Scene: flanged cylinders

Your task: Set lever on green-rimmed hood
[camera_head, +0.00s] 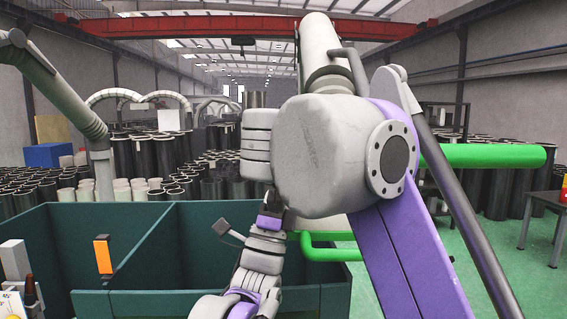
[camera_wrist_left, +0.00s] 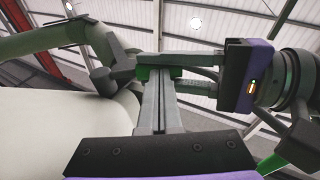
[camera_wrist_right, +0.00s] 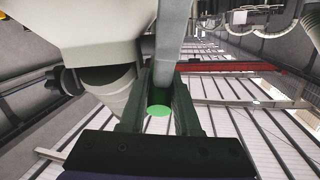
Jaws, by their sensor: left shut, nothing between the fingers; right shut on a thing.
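The pale hood fills the left of the left wrist view (camera_wrist_left: 55,130) and the upper left of the right wrist view (camera_wrist_right: 90,35). In the head view its white tube (camera_head: 318,40) shows above my right arm, which hides most of the rest. My right gripper (camera_wrist_right: 162,95) is shut on a grey bar (camera_wrist_right: 173,40), apparently the lever, close beside the hood. In the head view the right gripper is hidden.
A dark green open bin (camera_head: 190,235) stands in front at left, with an orange-marked part (camera_head: 102,255) at its wall. Thick green pipes (camera_head: 485,155) run at right. Flanged cylinders (camera_head: 150,155) crowd the floor behind. A dark table (camera_head: 545,198) stands at far right.

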